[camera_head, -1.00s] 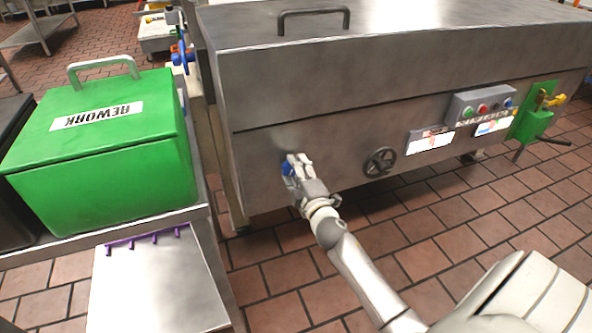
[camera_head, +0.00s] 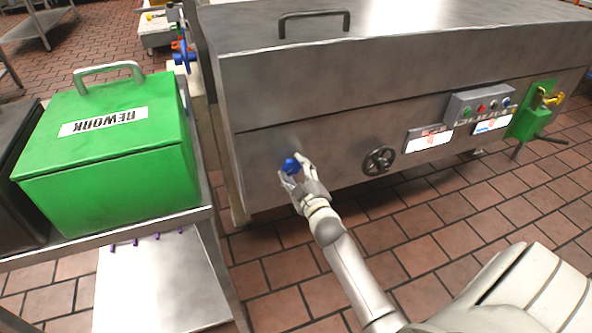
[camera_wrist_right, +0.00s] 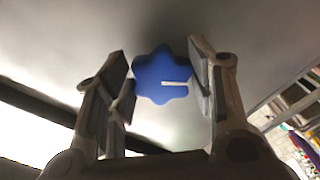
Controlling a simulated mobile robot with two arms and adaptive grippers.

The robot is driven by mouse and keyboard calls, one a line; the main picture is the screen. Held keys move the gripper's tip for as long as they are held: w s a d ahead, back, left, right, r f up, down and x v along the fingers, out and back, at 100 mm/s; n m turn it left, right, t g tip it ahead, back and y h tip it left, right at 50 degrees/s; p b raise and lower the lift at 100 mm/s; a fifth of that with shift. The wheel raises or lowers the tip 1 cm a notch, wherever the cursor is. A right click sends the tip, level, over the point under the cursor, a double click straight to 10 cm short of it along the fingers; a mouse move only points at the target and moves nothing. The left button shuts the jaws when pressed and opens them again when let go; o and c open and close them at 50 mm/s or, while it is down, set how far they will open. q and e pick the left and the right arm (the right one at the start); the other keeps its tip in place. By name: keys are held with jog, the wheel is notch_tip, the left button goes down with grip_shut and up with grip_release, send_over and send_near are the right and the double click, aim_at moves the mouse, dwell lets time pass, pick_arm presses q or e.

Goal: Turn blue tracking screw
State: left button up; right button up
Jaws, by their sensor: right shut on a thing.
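The blue tracking screw (camera_head: 291,164) is a lobed knob on the front of the steel machine, low and left. In the right wrist view the knob (camera_wrist_right: 160,72) shows a white line on its face, pointing to the right. My right gripper (camera_head: 290,167) is at the knob with one finger on either side, shut on it. In the wrist view the right finger lies against the knob's edge; whether the left finger touches is hard to see. My left gripper is not in view.
A dark handwheel (camera_head: 379,160) sits right of the screw, with a button panel (camera_head: 480,104) farther right. A green REWORK bin (camera_head: 110,165) stands on a steel cart at left. The tiled floor (camera_head: 400,240) in front of the machine is clear.

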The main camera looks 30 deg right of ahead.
dwell(0.3)
jog(key=o, duration=1)
jog(key=shift+o, duration=0.2)
jog(key=shift+s, duration=0.15)
jog(key=v, duration=1.1)
jog(key=shift+s, duration=0.4)
